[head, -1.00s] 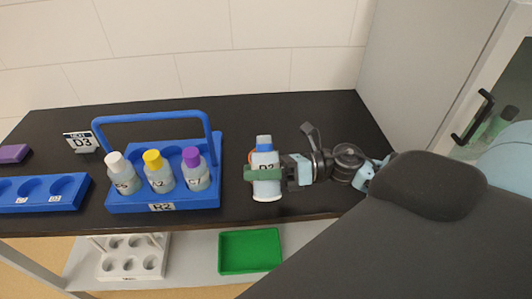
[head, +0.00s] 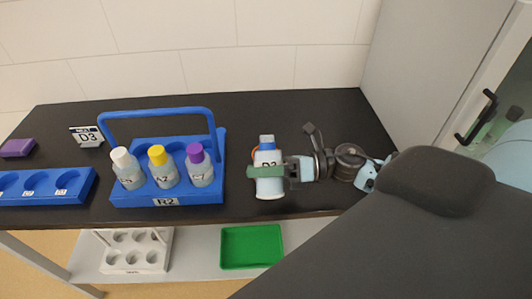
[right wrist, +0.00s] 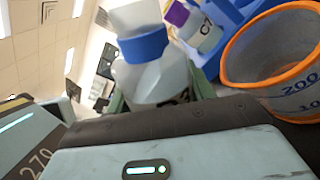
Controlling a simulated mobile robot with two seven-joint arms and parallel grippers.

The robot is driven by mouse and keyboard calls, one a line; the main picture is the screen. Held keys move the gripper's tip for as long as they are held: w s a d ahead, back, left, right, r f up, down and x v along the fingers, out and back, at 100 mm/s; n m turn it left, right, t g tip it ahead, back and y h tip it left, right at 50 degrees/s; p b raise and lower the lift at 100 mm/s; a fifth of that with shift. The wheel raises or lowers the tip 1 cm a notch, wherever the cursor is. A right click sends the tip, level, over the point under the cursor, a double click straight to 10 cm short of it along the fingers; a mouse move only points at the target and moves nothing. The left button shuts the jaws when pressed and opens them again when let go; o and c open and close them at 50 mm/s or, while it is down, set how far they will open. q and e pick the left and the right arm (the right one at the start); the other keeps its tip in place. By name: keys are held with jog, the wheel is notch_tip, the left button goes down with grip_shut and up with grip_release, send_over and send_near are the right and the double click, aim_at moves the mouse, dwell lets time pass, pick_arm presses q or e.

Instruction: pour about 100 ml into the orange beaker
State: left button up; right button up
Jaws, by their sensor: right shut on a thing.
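My right gripper (head: 267,172) is shut on a pale bottle (head: 269,188) with a blue collar, its green fingers around the body. The bottle is close to upright, with the collar up, above the black bench. In the right wrist view, the bottle (right wrist: 160,78) shows its blue collar and a pale top. The orange beaker (right wrist: 241,70) stands beside it there, clear with an orange rim and volume marks. In the head view, the beaker is mostly hidden behind the bottle; only a bit of orange (head: 255,152) shows. My left gripper is not in view.
A blue rack (head: 213,178) left of the bottle holds bottles with white, yellow and purple caps. A sign marked D3 (head: 86,137), a purple block (head: 18,147) and another blue rack (head: 45,188) are farther left. A green tray (head: 251,247) lies on the shelf below.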

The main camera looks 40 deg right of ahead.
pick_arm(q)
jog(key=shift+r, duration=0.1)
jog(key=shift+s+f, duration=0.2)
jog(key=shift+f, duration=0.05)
pick_arm(e)
jog(key=shift+s+a+f+m, duration=0.1)
jog(key=shift+s+f+m, duration=0.05)
jog(key=shift+f+m, duration=0.45)
jog(key=shift+s+f+m, duration=0.1)
jog(key=shift+f+m, duration=0.3)
jog(key=shift+f, duration=0.05)
dwell(0.7)
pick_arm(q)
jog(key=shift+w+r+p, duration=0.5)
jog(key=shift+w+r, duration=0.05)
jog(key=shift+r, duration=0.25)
pick_arm(e)
jog(key=shift+s+a+r+m, duration=0.15)
jog(key=shift+r+m, duration=0.4)
jog(key=shift+m, duration=0.35)
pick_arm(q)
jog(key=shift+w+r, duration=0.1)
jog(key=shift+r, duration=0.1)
pick_arm(e)
jog(key=shift+s+f+m, duration=0.1)
jog(key=shift+f+m, duration=0.1)
jog(key=shift+m, duration=0.6)
dwell(1.0)
